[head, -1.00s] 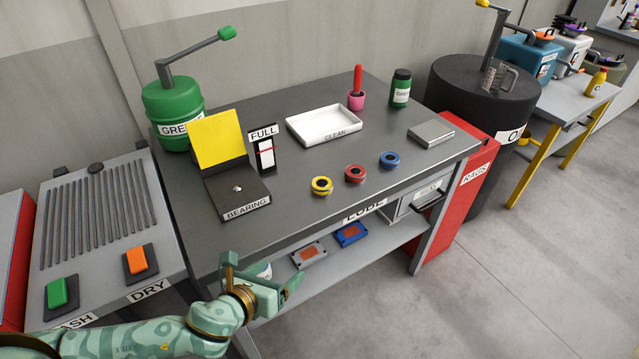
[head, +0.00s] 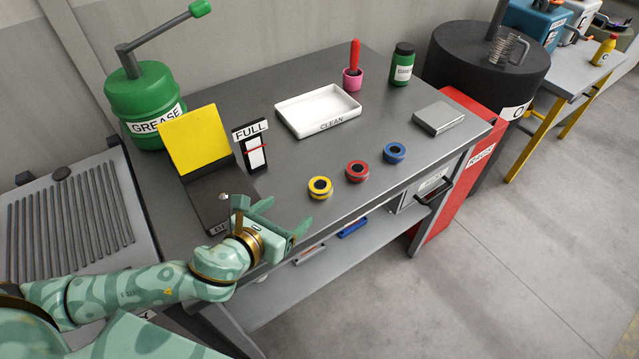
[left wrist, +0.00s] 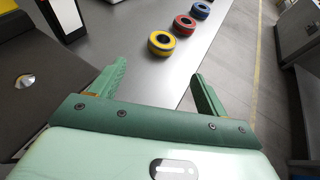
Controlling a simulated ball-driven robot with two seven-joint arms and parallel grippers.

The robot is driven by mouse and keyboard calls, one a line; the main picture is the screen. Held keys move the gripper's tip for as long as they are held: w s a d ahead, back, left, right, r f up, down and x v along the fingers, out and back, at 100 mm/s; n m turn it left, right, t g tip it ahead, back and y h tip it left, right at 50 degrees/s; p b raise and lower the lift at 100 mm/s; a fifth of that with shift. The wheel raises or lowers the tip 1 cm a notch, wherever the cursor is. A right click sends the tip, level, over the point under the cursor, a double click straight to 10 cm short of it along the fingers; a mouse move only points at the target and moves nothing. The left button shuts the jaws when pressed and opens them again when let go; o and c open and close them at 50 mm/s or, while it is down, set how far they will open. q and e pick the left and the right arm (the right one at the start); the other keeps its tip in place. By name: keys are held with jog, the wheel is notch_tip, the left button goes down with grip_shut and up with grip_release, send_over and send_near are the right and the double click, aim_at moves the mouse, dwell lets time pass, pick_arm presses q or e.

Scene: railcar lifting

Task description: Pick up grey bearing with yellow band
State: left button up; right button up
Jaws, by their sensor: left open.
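The bearing with the yellow band (head: 320,188) lies flat on the dark grey bench, at the left end of a row of three bearings. In the left wrist view the yellow-banded bearing (left wrist: 161,43) sits beyond the open fingers, roughly between their directions. My left gripper (head: 287,217) is open and empty, over the bench's front edge, left of and nearer than the yellow-banded bearing. It also shows in the left wrist view (left wrist: 158,90). My right gripper is not in view.
Beside it lie a red-banded bearing (head: 357,171) and a blue-banded bearing (head: 395,153). A bearing press plate with a yellow flap (head: 195,139) and the FULL gauge (head: 250,148) stand to the left. A white CLEAN tray (head: 318,110) is behind. A grey block (head: 438,117) is at right.

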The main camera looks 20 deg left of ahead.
aim_at(315, 192)
pick_arm(q)
jog(key=b+x, duration=0.1)
jog(key=x, duration=0.5)
jog(key=shift+f, duration=0.2)
jog(key=shift+w+d+f, duration=0.1)
jog(key=shift+w+f, duration=0.05)
jog(key=shift+w, duration=0.3)
jog(key=b+x, duration=0.1)
jog(key=x, duration=0.1)
jog(key=b+x, duration=0.1)
jog(key=x, duration=0.2)
jog(key=shift+d+f, duration=0.1)
jog(key=shift+d, duration=0.15)
jog(key=shift+s, duration=0.1)
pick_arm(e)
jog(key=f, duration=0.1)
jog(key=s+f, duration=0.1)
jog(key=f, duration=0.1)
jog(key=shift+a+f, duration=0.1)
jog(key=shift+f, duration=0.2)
pick_arm(q)
jog(key=c, duration=1.3)
jog(key=shift+o, duration=0.2)
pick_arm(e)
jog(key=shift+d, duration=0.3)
pick_arm(q)
jog(key=shift+r, duration=0.2)
